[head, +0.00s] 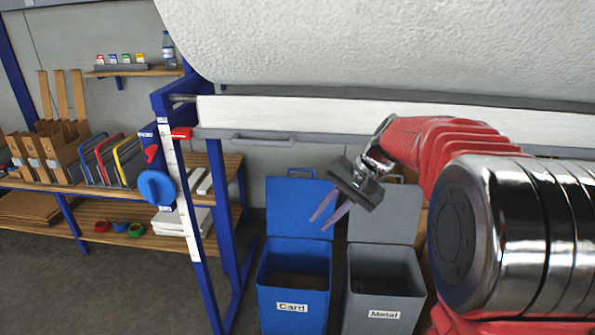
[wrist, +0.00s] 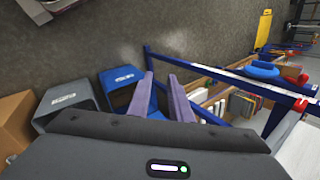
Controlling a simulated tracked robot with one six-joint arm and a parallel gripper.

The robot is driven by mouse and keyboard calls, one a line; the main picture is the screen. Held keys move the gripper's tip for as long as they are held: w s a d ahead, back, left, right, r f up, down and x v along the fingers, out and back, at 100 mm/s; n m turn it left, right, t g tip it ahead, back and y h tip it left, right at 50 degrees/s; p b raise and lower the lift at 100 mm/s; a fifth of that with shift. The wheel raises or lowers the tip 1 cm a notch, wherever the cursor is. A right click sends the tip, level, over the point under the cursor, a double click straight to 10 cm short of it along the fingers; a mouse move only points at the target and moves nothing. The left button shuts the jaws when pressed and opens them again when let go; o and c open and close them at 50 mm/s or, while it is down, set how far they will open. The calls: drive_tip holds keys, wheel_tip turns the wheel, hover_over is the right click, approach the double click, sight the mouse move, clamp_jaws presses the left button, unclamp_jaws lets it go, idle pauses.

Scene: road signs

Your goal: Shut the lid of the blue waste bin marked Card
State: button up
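The blue waste bin (head: 293,300) marked Card stands on the floor, with its top open and its inside visible. Its blue lid (head: 290,203) stands raised at the back of the bin. My gripper (head: 320,222) is above the bins, in front of the lid's right side in the head view; its purple fingers are apart with nothing between them. In the wrist view, the blue bin (wrist: 121,78) lies just left of my gripper's fingers (wrist: 160,80). I cannot tell whether a finger touches the lid.
A grey bin (head: 384,309) marked Metal stands right beside the blue one, its lid (head: 384,214) also raised. Shelves (head: 75,188) with folders stand left. Grey floor (head: 100,290) is clear at front left.

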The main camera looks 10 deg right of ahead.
drive_tip(key=w+d+f+m+t+y, duration=0.2)
drive_tip(key=w+d+f+m+y, duration=0.1)
drive_tip(key=w+d+f, duration=0.5)
drive_tip(key=w+d+f+m+t+y, duration=0.2)
drive_tip(key=w+d+f+m+y, duration=0.1)
drive_tip(key=w+d+f, duration=0.6)
drive_tip(key=d+f+y, duration=0.1)
drive_tip(key=d+f, duration=0.2)
drive_tip(key=f, duration=0.2)
drive_tip(key=shift+w+d+m+y, duration=0.2)
drive_tip(key=shift+m+y, duration=0.1)
drive_tip(key=shift+m, duration=0.1)
drive_tip(key=shift+a+f, duration=0.1)
